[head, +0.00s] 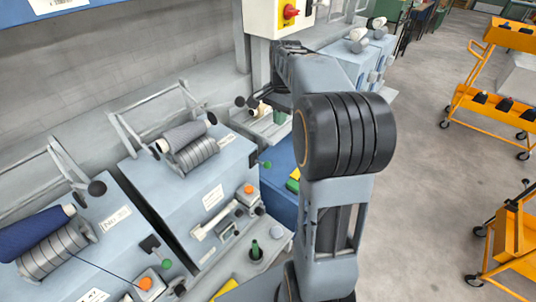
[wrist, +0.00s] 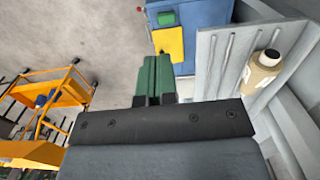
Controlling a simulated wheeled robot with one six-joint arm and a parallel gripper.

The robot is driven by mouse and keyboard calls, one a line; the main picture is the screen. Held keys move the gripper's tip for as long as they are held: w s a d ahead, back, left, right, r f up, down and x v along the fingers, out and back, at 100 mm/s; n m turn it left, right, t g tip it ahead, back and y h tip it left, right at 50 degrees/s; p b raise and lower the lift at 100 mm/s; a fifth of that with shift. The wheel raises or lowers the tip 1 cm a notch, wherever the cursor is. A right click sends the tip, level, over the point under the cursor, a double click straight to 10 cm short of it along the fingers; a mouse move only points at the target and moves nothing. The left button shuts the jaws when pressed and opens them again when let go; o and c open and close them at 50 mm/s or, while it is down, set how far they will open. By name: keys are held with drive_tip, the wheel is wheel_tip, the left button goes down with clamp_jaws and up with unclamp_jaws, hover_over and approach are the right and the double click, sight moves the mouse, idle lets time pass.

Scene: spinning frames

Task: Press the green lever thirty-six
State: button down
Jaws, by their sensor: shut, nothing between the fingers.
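My gripper (wrist: 156,62) shows in the wrist view as two green fingers on dark bases, side by side and shut with nothing between them. Small green knobs show in the head view, one at the right side of the middle machine (head: 266,164) and one by the near left machine (head: 166,264). I cannot read a number thirty-six on either, so I cannot tell which is the lever. My fingers are not seen touching any lever.
A tray with a brown cone (wrist: 265,65) is beside my gripper. A blue box (wrist: 202,35) with yellow and green patches lies beyond. Spinning machines (head: 200,195) line the wall at left. An orange trolley (head: 495,95) stands on open floor at right.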

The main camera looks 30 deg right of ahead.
drive_tip(key=p, duration=0.1)
approach(267, 165)
wheel_tip(267, 165, down, 6)
drive_tip(key=w+d, duration=0.1)
drive_tip(key=d, duration=0.2)
drive_tip(key=shift+a+f, duration=0.45)
drive_tip(key=shift+a, duration=0.15)
